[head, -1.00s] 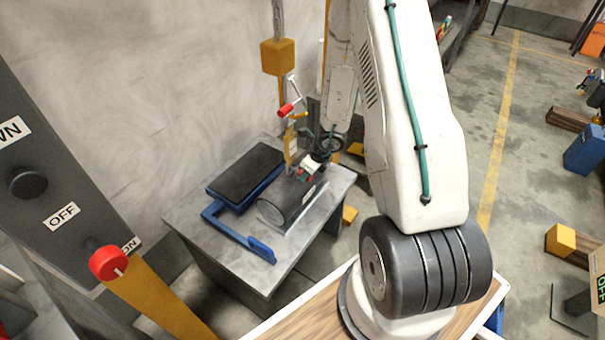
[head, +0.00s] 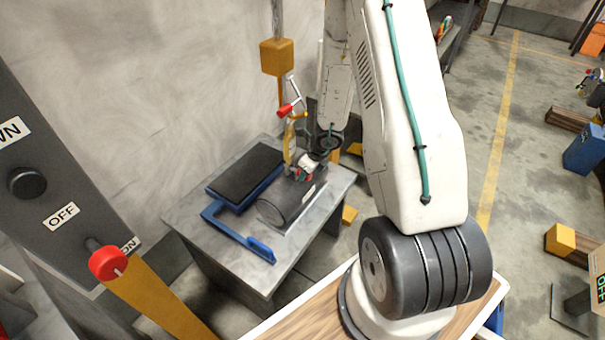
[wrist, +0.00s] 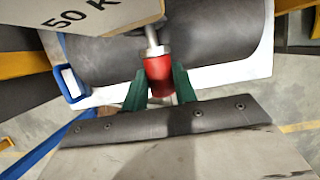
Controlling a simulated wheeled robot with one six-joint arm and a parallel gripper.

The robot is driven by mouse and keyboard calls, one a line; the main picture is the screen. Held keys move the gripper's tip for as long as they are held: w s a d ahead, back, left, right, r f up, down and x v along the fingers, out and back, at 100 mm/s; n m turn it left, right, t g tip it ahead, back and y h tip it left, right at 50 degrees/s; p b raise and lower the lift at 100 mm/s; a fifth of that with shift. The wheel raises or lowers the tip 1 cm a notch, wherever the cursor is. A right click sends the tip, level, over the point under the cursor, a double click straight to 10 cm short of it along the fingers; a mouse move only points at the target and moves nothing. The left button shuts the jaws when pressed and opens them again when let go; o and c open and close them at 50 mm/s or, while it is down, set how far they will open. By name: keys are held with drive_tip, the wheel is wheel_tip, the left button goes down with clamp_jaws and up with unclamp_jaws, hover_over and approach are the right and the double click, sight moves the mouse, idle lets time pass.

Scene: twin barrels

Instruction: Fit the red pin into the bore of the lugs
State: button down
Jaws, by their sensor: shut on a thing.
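The red pin (wrist: 158,75) has a red grip and a pale metal shank. My gripper (wrist: 160,88) has green fingers on both sides of the red grip and is shut on it. In the wrist view the shank points up the picture, over the dark barrel (wrist: 205,35), and its tip passes by or under a pale plate (wrist: 105,18) marked "50 K". The lugs and their bore are not clearly visible, so I cannot tell whether the tip is in the bore. In the head view my gripper (head: 306,172) is small, just above the barrel (head: 287,203).
A yellow hoist block (head: 277,57) hangs above, with a red-handled lever (head: 285,110) below it. The barrel lies on a grey table (head: 300,255) beside a blue frame (head: 235,235) and a black slab (head: 245,172). A red-knobbed control post (head: 108,263) stands at left.

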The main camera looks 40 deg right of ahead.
drive_tip(key=c, duration=1)
unclamp_jaws()
drive_tip(key=shift+a, duration=0.1)
drive_tip(key=shift+c, duration=0.2)
drive_tip(key=v, duration=0.7)
drive_tip(key=shift+r, duration=0.35)
drive_tip(key=shift+s+d, duration=0.1)
drive_tip(key=shift+d, duration=0.15)
